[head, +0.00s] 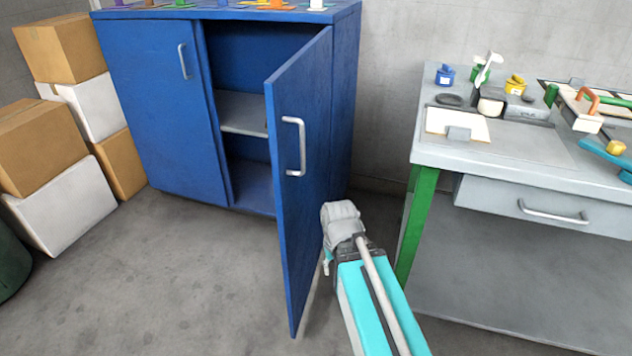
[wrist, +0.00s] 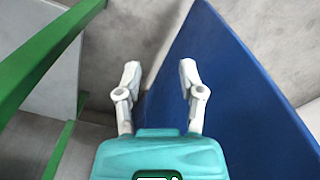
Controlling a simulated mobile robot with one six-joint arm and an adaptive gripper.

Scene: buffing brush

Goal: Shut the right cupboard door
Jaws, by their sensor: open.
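The blue right cupboard door (head: 300,200) stands wide open in the head view, swung out toward me, with its outer face and silver handle (head: 294,146) showing. In the wrist view the door (wrist: 228,100) is a large blue panel behind and to the right of the fingers. My gripper (wrist: 160,70) is open and empty there, its two pale fingers spread. In the head view my arm reaches low beside the door's outer face, and the fingers cannot be made out clearly. I cannot tell whether they touch the door.
The cupboard's left door (head: 160,100) is shut; a shelf (head: 243,113) shows inside. A workbench (head: 440,151) with a green leg (head: 417,222) stands close on the right, leaving a narrow gap. Boxes (head: 40,140) are stacked at the left. The floor before the left door is clear.

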